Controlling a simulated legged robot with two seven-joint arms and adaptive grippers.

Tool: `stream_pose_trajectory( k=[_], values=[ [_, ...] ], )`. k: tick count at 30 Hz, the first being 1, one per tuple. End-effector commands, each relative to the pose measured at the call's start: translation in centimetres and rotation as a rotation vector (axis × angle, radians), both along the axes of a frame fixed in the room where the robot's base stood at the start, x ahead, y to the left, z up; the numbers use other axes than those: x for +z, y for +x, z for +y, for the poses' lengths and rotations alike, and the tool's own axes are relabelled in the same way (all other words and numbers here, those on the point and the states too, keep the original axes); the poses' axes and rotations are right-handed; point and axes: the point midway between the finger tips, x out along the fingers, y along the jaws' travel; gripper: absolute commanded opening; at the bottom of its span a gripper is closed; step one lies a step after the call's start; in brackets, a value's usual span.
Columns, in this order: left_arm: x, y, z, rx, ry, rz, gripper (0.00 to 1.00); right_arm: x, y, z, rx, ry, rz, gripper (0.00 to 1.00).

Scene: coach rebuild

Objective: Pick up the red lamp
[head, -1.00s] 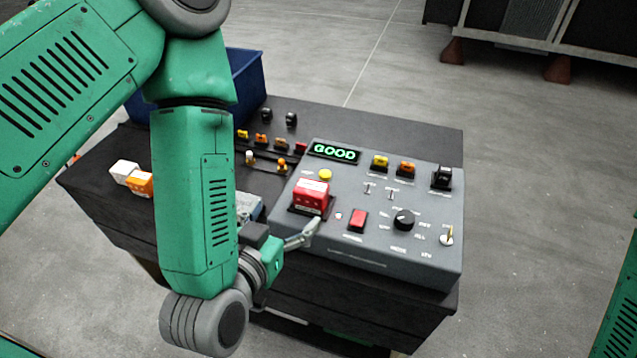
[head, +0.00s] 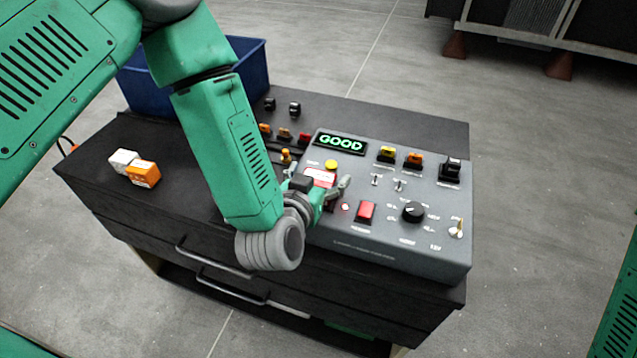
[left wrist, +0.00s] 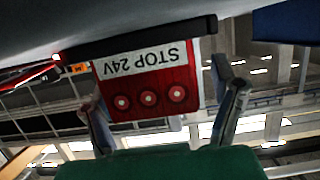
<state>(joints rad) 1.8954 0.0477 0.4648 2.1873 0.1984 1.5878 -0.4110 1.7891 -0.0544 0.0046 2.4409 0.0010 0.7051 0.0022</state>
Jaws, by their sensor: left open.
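The red lamp, a red block with a white "STOP 24V" label and three round lights, stands on the grey control panel (head: 345,252). In the head view only part of the red lamp (head: 320,177) shows, behind my left gripper (head: 319,187). In the left wrist view the red lamp (left wrist: 145,85) appears upside down between the two fingers of my left gripper (left wrist: 163,95). The fingers are open, one on each side of it, with a visible gap at the right finger. Contact at the left finger cannot be told. My right gripper is out of view.
An orange block (head: 143,173) and a white block (head: 123,160) lie left on the dark cabinet. A blue bin (head: 150,95) stands behind.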

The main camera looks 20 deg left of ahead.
Motion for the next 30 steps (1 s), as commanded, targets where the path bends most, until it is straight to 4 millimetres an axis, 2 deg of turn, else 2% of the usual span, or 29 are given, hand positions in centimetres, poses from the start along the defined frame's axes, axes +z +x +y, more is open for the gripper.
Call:
stream_pose_trajectory(
  k=[3,10,11,12,15,26,30],
  values=[
    [-0.19,0.95,-0.32,-0.001,0.002,-0.001,0.79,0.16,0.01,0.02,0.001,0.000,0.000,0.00],
    [-0.23,1.09,-0.68,0.000,0.006,0.000,0.79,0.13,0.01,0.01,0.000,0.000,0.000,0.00],
    [-0.23,1.09,-0.69,0.000,0.006,0.000,0.72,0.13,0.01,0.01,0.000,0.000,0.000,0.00],
    [-0.23,1.10,-0.68,-0.001,0.006,0.000,0.58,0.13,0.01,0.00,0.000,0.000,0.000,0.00],
    [-0.25,1.09,-0.54,-0.001,0.005,0.000,0.24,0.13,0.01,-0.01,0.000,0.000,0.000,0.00],
    [-0.17,1.12,-0.39,-0.002,0.002,-0.002,0.23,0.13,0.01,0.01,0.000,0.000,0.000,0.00],
    [0.55,1.14,-0.44,-0.001,0.003,-0.003,0.23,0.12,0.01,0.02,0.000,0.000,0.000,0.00]
  ],
)
